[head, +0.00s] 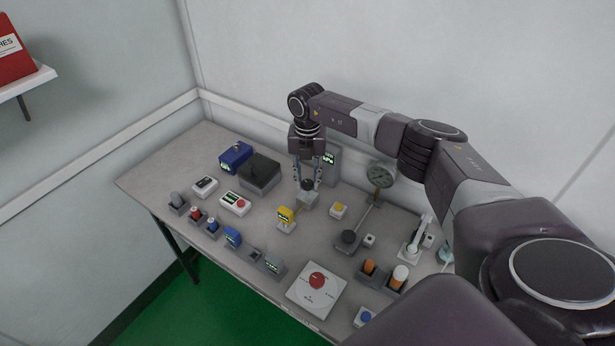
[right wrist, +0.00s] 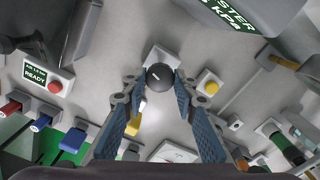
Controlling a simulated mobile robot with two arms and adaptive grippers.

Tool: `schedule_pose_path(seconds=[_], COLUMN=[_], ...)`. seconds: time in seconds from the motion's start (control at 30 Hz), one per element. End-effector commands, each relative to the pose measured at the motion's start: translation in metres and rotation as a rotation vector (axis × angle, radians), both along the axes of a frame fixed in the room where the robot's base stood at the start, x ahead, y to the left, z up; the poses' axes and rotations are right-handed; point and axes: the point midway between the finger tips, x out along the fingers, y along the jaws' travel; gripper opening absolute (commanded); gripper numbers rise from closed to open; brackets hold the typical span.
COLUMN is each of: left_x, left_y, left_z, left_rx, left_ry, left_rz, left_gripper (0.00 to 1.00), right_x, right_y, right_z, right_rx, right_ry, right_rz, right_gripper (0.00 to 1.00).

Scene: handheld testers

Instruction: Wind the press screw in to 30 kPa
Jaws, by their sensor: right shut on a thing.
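A round black knob (head: 307,185) with a pale mark on top sits on a small grey block (head: 309,199) on the bench. It also shows in the right wrist view (right wrist: 160,76). My right gripper (head: 307,183) points down from above and is shut on this knob, one finger on each side. Behind it stands a grey tester (head: 331,165) with a green display, partly hidden by the gripper; its reading is too small to tell. In the right wrist view the tester's display (right wrist: 234,12) is cut off, with "kPa" lettering visible. My left gripper is out of view.
A yellow tester (head: 286,216), a yellow button box (head: 338,210) and a dark-topped box (head: 260,172) are close by. Several handheld testers line the front edge.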

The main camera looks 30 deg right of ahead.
Motion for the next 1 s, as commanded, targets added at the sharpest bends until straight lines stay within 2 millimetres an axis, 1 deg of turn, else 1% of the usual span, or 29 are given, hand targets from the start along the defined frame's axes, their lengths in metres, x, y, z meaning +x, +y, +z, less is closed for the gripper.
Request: schedule_pose_path(seconds=[0.03,0.47,1.0], left_x=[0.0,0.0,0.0], left_y=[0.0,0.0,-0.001], left_z=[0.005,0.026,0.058], left_rx=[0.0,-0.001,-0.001], left_ry=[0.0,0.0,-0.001], left_rz=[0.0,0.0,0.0], left_gripper=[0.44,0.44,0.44], right_x=[0.004,0.005,0.005], right_y=[-0.001,-0.002,-0.003], right_z=[0.007,0.008,0.009], right_rx=[-0.001,-0.001,0.002], right_ry=[-0.014,-0.014,-0.014], right_rz=[-0.045,-0.455,-0.958], right_gripper=[0.02,0.02,0.02])
